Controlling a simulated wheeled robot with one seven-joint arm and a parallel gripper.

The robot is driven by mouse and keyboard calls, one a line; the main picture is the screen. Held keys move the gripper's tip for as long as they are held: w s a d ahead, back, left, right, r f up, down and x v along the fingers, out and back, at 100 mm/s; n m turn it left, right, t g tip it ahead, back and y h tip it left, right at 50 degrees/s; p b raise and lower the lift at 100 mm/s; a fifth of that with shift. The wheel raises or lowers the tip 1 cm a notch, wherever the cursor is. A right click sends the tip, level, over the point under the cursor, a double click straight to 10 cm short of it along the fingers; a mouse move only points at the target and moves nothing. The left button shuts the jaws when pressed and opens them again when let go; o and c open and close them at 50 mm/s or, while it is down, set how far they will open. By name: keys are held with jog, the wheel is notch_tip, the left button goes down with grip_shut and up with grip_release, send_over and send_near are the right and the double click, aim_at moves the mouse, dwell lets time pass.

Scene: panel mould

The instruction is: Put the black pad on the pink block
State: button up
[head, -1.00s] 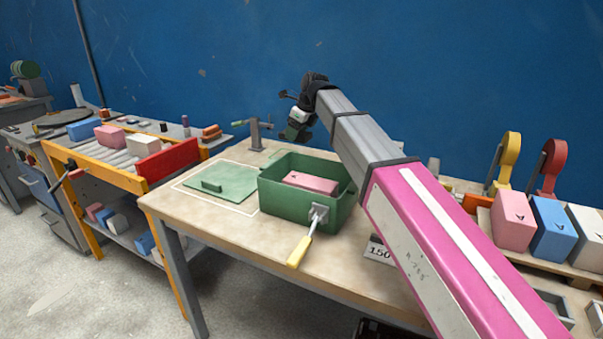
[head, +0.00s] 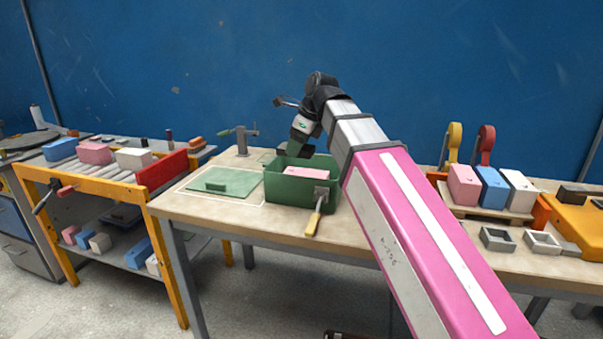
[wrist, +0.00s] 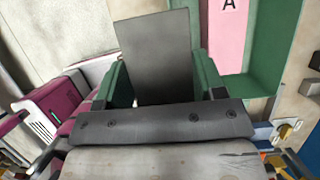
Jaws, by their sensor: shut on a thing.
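The black pad (wrist: 157,55) is a flat dark plate between the green fingers of my gripper (wrist: 163,82) in the wrist view. My gripper (head: 300,138) is shut on it, above the back left part of the green box in the head view. The pink block (head: 308,173) lies inside the green box (head: 285,190). In the wrist view the pink block (wrist: 228,35), marked "A", is to the right of the pad, apart from it in the picture. The height of the pad above the block is hard to tell.
A green lid (head: 225,182) with a handle lies on the bench left of the box. A yellow-handled lever (head: 315,215) sticks out at the box's front. A small clamp post (head: 242,140) stands behind. Pink, blue and white blocks (head: 490,185) stand at the right.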

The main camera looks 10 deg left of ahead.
send_over(304, 172)
jog(key=d, duration=0.1)
notch_tip(304, 172, down, 6)
jog(key=shift+f, duration=0.2)
jog(key=shift+d+f, duration=0.1)
jog(key=shift+f, duration=1.95)
jog(key=shift+f, duration=0.15)
jog(key=o, duration=1)
jog(key=shift+c, duration=0.2)
jog(key=v, duration=1.2)
jog(key=shift+r, duration=0.25)
